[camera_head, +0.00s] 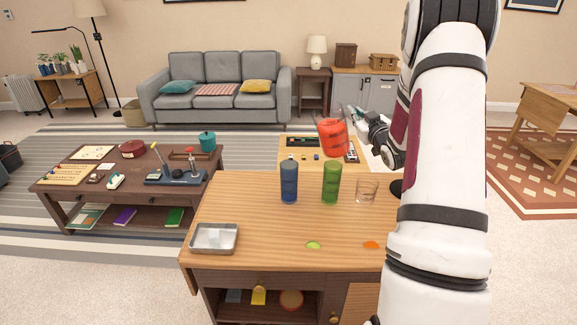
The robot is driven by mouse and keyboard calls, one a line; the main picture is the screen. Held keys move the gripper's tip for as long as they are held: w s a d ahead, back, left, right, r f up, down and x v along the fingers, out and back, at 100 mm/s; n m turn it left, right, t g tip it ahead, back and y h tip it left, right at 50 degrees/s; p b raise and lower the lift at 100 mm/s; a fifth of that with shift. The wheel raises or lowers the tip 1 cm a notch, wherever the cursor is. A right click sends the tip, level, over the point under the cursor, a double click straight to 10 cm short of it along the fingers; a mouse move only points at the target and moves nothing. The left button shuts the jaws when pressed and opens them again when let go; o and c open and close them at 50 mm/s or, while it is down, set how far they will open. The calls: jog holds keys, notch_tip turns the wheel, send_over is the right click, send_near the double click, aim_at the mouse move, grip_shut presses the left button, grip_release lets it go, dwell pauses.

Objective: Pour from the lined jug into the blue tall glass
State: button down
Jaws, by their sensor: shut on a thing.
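The blue tall glass (289,181) stands upright on the wooden counter (235,205), left of the green tall glass (330,182) and the clear short glass (367,191). My gripper (352,128) is at the right of a red jug (332,137) with darker lines and is shut on it. The jug is in the air, tilted, above and behind the green glass and to the right of the blue glass. Its spout and contents cannot be made out. My arm covers the right part of the counter.
A metal tray (214,238) with clear pieces sits at the counter's front left. Lime (313,245) and orange (371,244) slices lie near the front edge. A low light table (290,160) with a game box stands behind.

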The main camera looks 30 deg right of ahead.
aim_at(349, 105)
jog(key=a+r+n, duration=0.2)
jog(key=r, duration=0.1)
jog(key=shift+w+r+n, duration=0.15)
jog(key=shift+w+n, duration=0.15)
jog(key=shift+w, duration=0.1)
jog(key=shift+w+a+n+b, duration=0.2)
jog(key=shift+a+n+b, duration=0.2)
jog(key=shift+a+b, duration=0.05)
jog(key=shift+w+a+r+n, duration=0.1)
jog(key=shift+a+r+n, duration=0.15)
jog(key=shift+a+n, duration=0.15)
jog(key=shift+w+a+f+n+b, duration=0.1)
jog(key=shift+a+f+n+b, duration=0.2)
jog(key=shift+n+b, duration=0.2)
jog(key=shift+w+a+f+n+b, duration=0.15)
jog(key=shift+a+n+b, duration=0.15)
jog(key=shift+a+n, duration=0.1)
jog(key=shift+w+a+r+n+b, duration=0.15)
jog(key=shift+a+n, duration=0.25)
jog(key=shift+n, duration=0.25)
jog(key=shift+w+a+r+n+b, duration=0.15)
jog(key=shift+a+n, duration=0.25)
jog(key=shift+n, duration=0.25)
dwell(1.8)
jog(key=shift+d, duration=0.1)
